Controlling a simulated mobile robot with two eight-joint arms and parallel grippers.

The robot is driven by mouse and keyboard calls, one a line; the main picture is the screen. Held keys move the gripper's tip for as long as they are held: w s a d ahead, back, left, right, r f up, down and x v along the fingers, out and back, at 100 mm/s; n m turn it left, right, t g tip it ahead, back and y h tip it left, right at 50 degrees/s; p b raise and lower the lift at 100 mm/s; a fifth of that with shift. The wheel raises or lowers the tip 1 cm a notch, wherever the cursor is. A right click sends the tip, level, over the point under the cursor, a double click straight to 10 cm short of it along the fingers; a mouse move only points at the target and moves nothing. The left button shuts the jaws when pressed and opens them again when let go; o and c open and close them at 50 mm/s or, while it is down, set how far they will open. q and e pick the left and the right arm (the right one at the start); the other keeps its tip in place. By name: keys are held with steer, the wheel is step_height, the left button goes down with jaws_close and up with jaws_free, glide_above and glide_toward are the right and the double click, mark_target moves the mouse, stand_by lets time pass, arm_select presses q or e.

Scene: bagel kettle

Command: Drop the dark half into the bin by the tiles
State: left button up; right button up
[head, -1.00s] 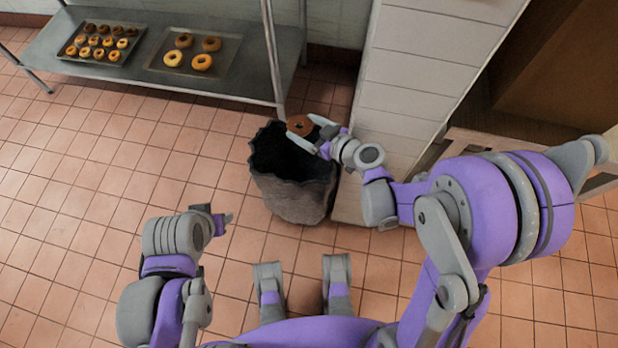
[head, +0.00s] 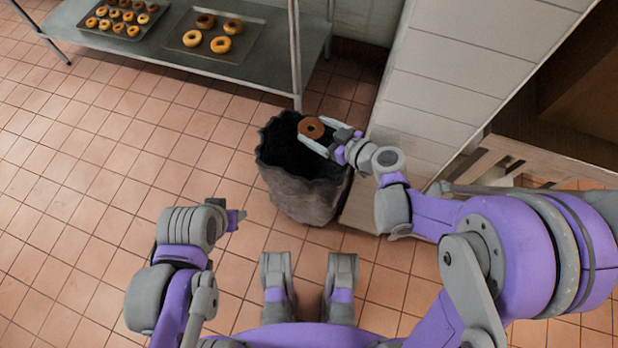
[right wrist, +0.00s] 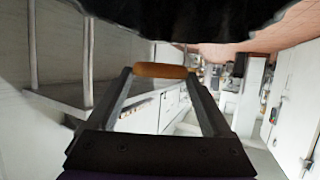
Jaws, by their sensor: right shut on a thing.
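The dark half is a brown bagel half (head: 311,128) with a hole. My right gripper (head: 316,137) is shut on it and holds it over the open mouth of the bin. In the right wrist view the bagel half (right wrist: 160,71) shows edge-on as a brown strip between the two fingertips. The bin (head: 303,196) is dark grey with a wavy rim and stands on the tiled floor beside the white tiled wall. Its inside looks black. My left gripper (head: 236,219) is low at the left, away from the bin; its jaws are too small to judge.
A metal shelf (head: 268,75) stands behind the bin, its leg close to the rim. It bears a tray (head: 250,45) of bagels and another tray (head: 158,18) of several small ones. The white tiled wall (head: 440,75) rises right of the bin. Floor at left is clear.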

steer(key=shift+f, duration=0.2)
steer(key=o, duration=1.1)
steer(key=shift+r, duration=0.1)
step_height(320, 180, up, 10)
steer(key=p, duration=0.4)
steer(key=shift+s, duration=0.1)
